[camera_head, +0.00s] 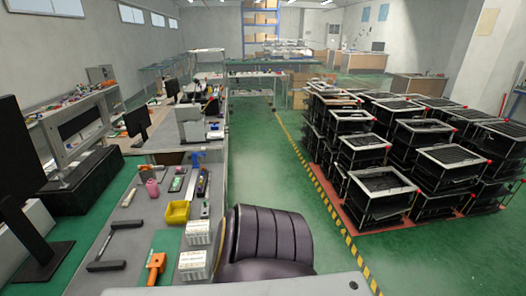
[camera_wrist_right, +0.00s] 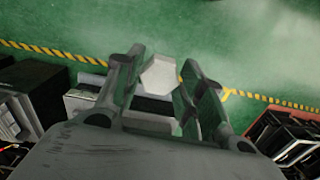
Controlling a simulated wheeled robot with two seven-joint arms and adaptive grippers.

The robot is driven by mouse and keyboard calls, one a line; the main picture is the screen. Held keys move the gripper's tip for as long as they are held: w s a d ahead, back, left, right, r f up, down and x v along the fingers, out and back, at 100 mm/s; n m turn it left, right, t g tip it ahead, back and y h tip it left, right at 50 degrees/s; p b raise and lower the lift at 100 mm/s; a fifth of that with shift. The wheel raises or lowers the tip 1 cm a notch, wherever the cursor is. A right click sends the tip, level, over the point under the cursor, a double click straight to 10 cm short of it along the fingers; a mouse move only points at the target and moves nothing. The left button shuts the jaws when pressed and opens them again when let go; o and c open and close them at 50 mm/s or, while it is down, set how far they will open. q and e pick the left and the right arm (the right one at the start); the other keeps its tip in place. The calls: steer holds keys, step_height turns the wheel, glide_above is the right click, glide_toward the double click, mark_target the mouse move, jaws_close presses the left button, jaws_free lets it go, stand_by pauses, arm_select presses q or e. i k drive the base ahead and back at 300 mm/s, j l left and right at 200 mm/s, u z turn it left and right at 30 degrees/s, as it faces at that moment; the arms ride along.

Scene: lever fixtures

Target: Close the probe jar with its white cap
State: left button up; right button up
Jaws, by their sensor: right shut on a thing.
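My right gripper (camera_wrist_right: 162,62) shows in the right wrist view, with its two fingers reaching up the picture. It is shut on a small pale, faceted thing between the fingertips, which looks like the white cap (camera_wrist_right: 158,76). The floor lies behind it, and no jar shows near the fingers. In the head view I cannot make out the probe jar with certainty. A small pink bottle (camera_head: 152,188) stands on the grey workbench at the left. Neither gripper shows in the head view, and my left gripper is in neither view.
The grey workbench (camera_head: 125,213) carries a yellow bin (camera_head: 177,213), an orange-handled tool (camera_head: 156,268) and white boxes (camera_head: 192,266). A dark chair (camera_head: 268,240) stands beside it. Stacked black crates (camera_head: 380,180) fill the right. The green aisle (camera_head: 255,150) between is clear.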

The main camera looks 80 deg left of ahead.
mark_target(152, 186)
steer(key=i+u, duration=0.65)
steer(key=u, duration=0.2)
steer(key=i+j+u, duration=0.1)
steer(key=i+u, duration=0.45)
steer(key=u, duration=0.25)
steer(key=i+l+u, duration=0.1)
steer(key=i+u, duration=0.2)
steer(key=u, duration=0.15)
steer(key=i+u, duration=0.2)
steer(key=u, duration=0.2)
steer(key=i+u, duration=0.2)
steer(key=u, duration=0.2)
steer(key=i+u, duration=0.2)
steer(key=u, duration=0.2)
steer(key=i+u, duration=0.15)
steer(key=u, duration=0.25)
steer(key=i+u, duration=0.2)
steer(key=u, duration=0.25)
steer(key=i+u, duration=0.15)
steer(key=u, duration=0.25)
